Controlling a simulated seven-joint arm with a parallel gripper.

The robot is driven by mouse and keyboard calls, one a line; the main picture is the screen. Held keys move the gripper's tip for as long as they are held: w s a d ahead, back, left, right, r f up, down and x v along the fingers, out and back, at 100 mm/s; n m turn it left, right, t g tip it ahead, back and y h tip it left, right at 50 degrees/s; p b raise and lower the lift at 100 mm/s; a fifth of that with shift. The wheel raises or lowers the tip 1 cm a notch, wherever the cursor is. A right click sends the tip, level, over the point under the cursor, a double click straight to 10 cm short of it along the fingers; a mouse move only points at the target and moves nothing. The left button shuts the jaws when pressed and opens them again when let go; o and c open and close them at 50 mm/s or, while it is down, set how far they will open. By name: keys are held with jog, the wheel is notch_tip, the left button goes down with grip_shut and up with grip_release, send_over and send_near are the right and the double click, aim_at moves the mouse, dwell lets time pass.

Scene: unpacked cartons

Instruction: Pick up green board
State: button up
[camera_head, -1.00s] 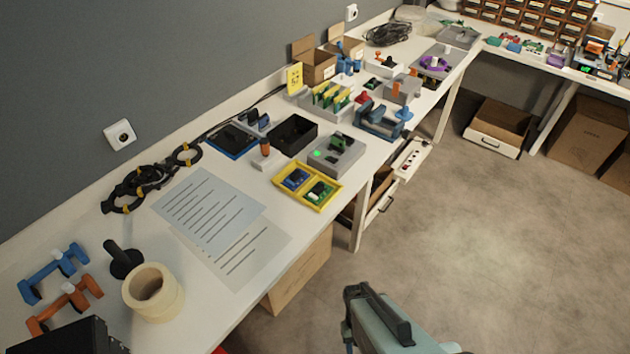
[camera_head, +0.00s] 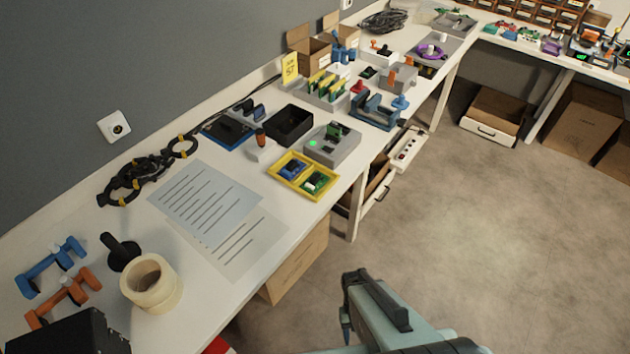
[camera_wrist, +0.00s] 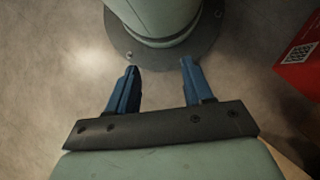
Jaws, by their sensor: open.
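A green board (camera_head: 314,182) lies in the right compartment of a yellow tray (camera_head: 286,183) on the bench, beside a blue board (camera_head: 293,168) in the left compartment. Green boards (camera_head: 322,82) also stand upright in a grey rack behind, and another green piece (camera_head: 334,131) sits on the grey fixture box. My gripper (camera_wrist: 157,88) is open and empty in the wrist view, its two blue fingers apart above the floor and near my own round base. In the head view only part of my arm shows at the bottom, off the bench.
The grey fixture box (camera_head: 332,144) and a black bin (camera_head: 288,125) stand behind the yellow tray. Paper sheets (camera_head: 205,203) lie flat to its left, with a tape roll (camera_head: 152,284) nearer. A red box (camera_wrist: 298,65) stands on the floor in the wrist view.

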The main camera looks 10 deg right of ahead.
jog(key=w+d+r+m+t+h, duration=0.1)
jog(key=w+d+r+m+t, duration=0.2)
jog(key=w, duration=0.6)
jog(key=w+d+r+m+t+h, duration=0.1)
jog(key=w+d+r, duration=0.3)
jog(key=w, duration=0.5)
jog(key=w+d+r+m+t+h, duration=0.1)
jog(key=w+d+r+m+t, duration=0.1)
jog(key=w+d, duration=0.5)
jog(key=w+d+r+m+t+h, duration=0.15)
jog(key=w+d+r, duration=0.25)
jog(key=w+r, duration=0.5)
jog(key=w+d+r+m+t+h, duration=0.1)
jog(key=w+d+r+m+t, duration=0.2)
jog(key=w+r, duration=0.65)
notch_tip(320, 180, up, 22)
jog(key=n+g+y, duration=0.2)
jog(key=g+y, duration=0.2)
jog(key=y, duration=0.2)
send_over(315, 176)
jog(key=shift+h, duration=0.25)
jog(key=shift+f, duration=6.45)
